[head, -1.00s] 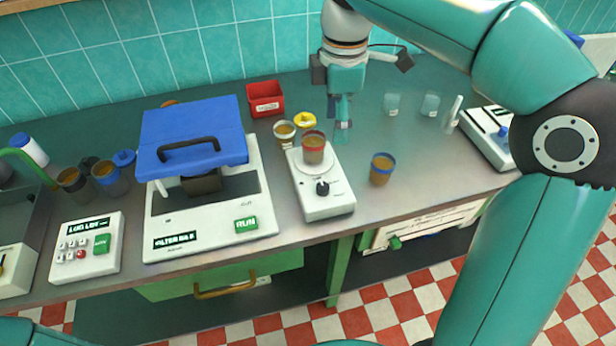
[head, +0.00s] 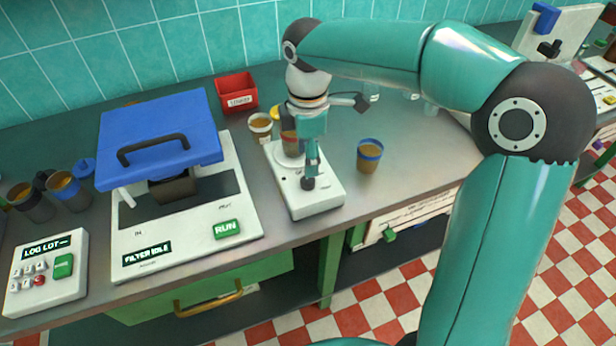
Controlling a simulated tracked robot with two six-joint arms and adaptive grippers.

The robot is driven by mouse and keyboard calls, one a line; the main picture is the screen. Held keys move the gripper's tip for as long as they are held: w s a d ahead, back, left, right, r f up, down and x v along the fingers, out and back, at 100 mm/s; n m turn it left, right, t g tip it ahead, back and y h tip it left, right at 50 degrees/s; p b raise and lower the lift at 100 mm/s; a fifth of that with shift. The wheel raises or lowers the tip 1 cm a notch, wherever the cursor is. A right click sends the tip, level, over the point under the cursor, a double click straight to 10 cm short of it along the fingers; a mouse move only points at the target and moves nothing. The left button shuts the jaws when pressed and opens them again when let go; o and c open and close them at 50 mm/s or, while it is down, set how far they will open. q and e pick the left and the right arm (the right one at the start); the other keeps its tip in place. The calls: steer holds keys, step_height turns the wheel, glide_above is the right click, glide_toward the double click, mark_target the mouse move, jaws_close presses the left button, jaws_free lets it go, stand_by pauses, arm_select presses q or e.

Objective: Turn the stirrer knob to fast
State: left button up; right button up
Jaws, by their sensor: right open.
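The stirrer (head: 319,203) is a white box near the middle of the bench, with a jar (head: 289,142) of brown liquid on its round plate. Its black knob (head: 308,183) is on the top face towards the front, partly covered by my right gripper. My right gripper (head: 310,174) points down over the stirrer, in front of the jar, with its fingertips at the knob. It is open; whether the fingers touch the knob I cannot tell. The knob's pointer and scale cannot be read. My left gripper is not in view.
A blue-rimmed jar (head: 369,155) stands right of the stirrer. A white-rimmed jar (head: 261,127) and a red bin (head: 237,92) stand behind it. The filter machine (head: 188,221) with its blue lid (head: 160,130) is close on the left. Bench at the front right is clear.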

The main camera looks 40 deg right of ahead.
mark_target(308, 179)
step_height(308, 179, down, 7)
steer(key=shift+r, duration=0.1)
stand_by(0.3)
jaws_close()
